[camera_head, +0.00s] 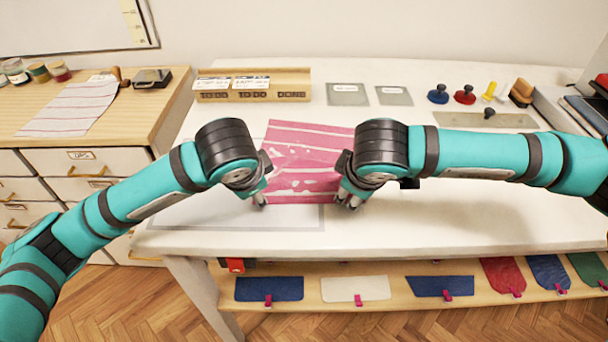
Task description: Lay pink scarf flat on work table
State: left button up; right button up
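The pink scarf (300,150), with white stripes and blotches, lies spread on the white work table (450,225). Its near edge runs between my two grippers, and its right side is partly hidden by my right gripper. My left gripper (261,198) is low at the scarf's near left corner, with its fingertips mostly hidden by its own body. My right gripper (347,199) is low at the near right corner, its fingertips close together. I cannot tell whether either gripper pinches the cloth.
A wooden TO DO/DONE rack (252,84) stands behind the scarf. Stamps (465,94), a metal ruler (487,120) and two grey cards (348,94) lie at the back. A thin outlined sheet (210,212) lies under the scarf's left side. The front right tabletop is clear.

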jog(key=shift+s, duration=0.1)
pick_arm(q)
jog(key=v, duration=0.3)
jog(key=shift+w+r, duration=0.15)
jog(key=shift+r, duration=0.15)
pick_arm(e)
jog(key=v, duration=0.3)
jog(key=shift+r, duration=0.25)
pick_arm(q)
jog(key=s+v, duration=0.1)
jog(key=v, duration=0.6)
jog(key=shift+s+f, duration=0.2)
jog(key=shift+s, duration=0.1)
pick_arm(e)
jog(key=s+v, duration=0.1)
jog(key=v, duration=0.6)
jog(key=shift+f, duration=0.15)
jog(key=shift+s, duration=0.1)
